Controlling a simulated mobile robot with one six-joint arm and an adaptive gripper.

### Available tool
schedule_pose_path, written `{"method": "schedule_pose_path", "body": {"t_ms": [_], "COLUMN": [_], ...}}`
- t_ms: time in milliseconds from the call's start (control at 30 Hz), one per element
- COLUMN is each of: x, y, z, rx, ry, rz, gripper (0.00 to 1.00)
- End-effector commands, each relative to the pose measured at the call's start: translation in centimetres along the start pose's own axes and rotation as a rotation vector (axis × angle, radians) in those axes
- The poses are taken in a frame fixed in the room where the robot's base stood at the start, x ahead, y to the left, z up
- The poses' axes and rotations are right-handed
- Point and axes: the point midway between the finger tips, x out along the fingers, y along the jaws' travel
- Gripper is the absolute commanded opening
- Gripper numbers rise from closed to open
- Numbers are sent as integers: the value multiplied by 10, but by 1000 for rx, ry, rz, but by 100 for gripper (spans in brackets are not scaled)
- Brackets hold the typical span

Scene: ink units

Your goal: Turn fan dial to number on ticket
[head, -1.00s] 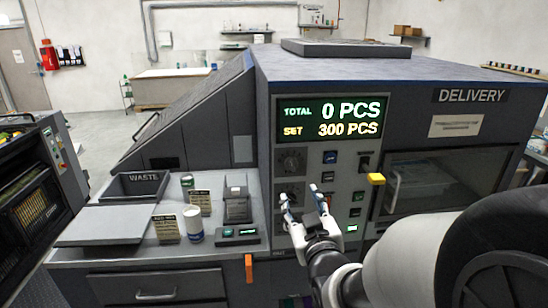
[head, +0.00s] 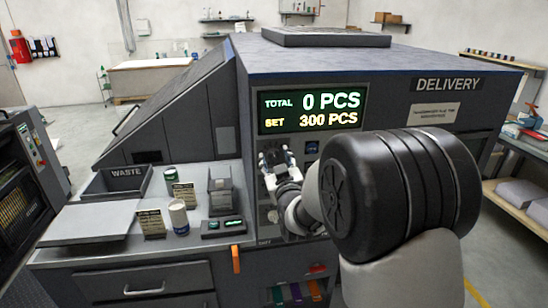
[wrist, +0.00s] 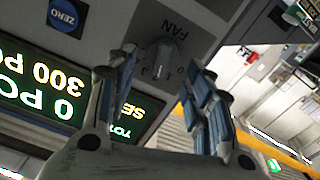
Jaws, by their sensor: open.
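The fan dial (wrist: 158,58) shows in the wrist view on the grey panel, under the label FAN, with small numbers around it. My gripper (wrist: 164,66) is open, with one finger on each side of the dial; I cannot tell whether they touch it. In the head view my gripper (head: 276,158) is at the panel just below the display and covers the dial. Two small printed cards stand on the counter, one behind (head: 184,195) and one in front (head: 151,223). Their print is too small to read, and I cannot tell which is the ticket.
The display (head: 310,108) reads TOTAL 0 PCS, SET 300 PCS. A ZERO button (wrist: 67,15) is near the dial. My arm hides much of the panel.

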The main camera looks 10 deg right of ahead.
Motion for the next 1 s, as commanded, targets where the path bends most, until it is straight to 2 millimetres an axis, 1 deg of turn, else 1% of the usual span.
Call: {"method": "schedule_pose_path", "body": {"t_ms": [33, 100, 200, 533, 1000], "x": [7, 14, 21, 23, 23], "y": [0, 0, 0, 0, 0], "z": [0, 0, 0, 0, 0], "rx": [0, 0, 0, 0, 0], "ry": [0, 0, -1, -1, 0], "rz": [0, 0, 0, 0, 0], "gripper": [47, 47, 47, 47, 16]}}
